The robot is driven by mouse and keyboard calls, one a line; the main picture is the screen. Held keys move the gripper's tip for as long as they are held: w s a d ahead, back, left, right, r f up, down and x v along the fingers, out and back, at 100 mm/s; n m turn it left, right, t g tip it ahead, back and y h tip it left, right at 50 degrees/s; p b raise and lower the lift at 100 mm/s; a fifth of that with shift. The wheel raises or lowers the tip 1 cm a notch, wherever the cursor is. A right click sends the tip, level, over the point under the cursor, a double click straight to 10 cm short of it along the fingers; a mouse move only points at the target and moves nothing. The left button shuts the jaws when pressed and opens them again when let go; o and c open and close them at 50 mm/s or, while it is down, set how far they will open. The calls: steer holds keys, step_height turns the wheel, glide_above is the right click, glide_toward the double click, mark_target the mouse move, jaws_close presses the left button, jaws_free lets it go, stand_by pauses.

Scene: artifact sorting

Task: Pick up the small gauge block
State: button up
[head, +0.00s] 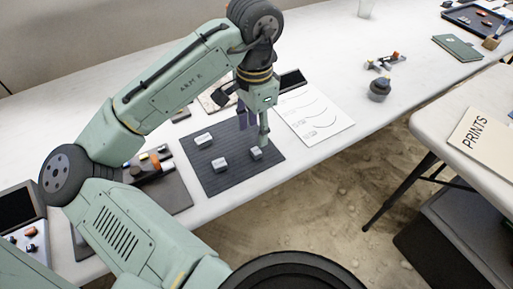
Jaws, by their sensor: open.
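Three light grey blocks lie apart on a dark ribbed mat (198,180) on the white table. The smallest-looking one, which I take as the small gauge block (256,154), is at the mat's right side. A second block (219,165) lies left of it, and a longer block (203,140) lies further back. My gripper (254,135) points down over the right part of the mat, open, with one finger close to the small block. I cannot tell whether that finger touches it. The finger hides a little of the block's surroundings.
A white sheet with curved lines (317,118) lies right of the mat. A grey tray with dark and orange items (172,192) is on the left. A small dark pot (379,90) stands further right. A second table (440,115) is beyond a floor gap.

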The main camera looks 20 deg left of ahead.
mark_target(255, 151)
steer(key=shift+s+f+p, duration=0.15)
steer(key=shift+f+p, duration=0.1)
steer(key=shift+f, duration=1.5)
steer(key=shift+s+f+p, duration=0.1)
steer(key=shift+f+p, duration=0.1)
steer(key=shift+f, duration=1.5)
steer(key=shift+c, duration=0.5)
steer(key=c, duration=0.9)
steer(key=shift+r, duration=0.1)
